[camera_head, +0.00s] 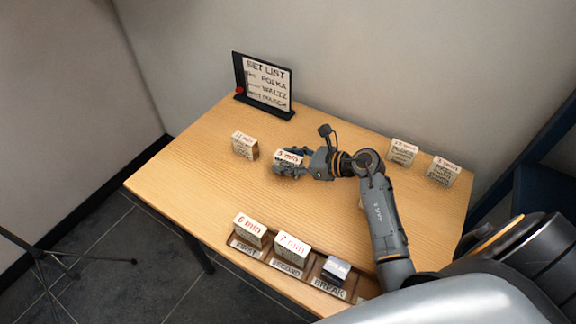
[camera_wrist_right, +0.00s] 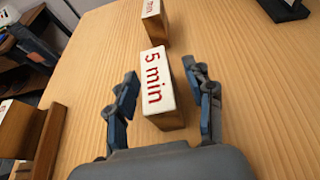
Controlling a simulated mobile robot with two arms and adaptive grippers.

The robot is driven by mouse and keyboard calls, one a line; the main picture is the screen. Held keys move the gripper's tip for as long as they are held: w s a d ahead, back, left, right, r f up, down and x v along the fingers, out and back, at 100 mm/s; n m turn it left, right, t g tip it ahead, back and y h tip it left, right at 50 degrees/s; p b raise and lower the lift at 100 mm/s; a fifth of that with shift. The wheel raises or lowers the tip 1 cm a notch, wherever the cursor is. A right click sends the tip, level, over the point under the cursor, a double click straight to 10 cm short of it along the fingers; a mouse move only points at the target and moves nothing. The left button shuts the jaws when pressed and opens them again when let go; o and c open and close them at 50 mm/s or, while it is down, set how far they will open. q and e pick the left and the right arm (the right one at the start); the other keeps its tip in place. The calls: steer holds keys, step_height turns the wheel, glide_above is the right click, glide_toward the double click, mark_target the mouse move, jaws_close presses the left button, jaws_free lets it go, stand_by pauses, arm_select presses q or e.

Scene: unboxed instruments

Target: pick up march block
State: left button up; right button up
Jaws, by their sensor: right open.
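A white-faced block marked "5 min" in red (camera_head: 289,156) stands on the wooden table near its middle. In the right wrist view the same block (camera_wrist_right: 158,85) lies between the two open fingers of my right gripper (camera_wrist_right: 161,80), with a gap on each side. In the head view my right gripper (camera_head: 292,166) is around this block and hides its lower face. I cannot read the word "march" on any block. My left gripper is not in view.
Another block (camera_head: 244,146) stands left of the gripper; two more stand at the right, (camera_head: 403,151) and (camera_head: 443,171). A rack labelled FIRST, SECOND, BREAK (camera_head: 283,267) holds blocks at the front edge. A set list stand (camera_head: 264,85) is at the back.

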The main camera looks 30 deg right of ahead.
jaws_close()
steer(key=shift+r, duration=0.2)
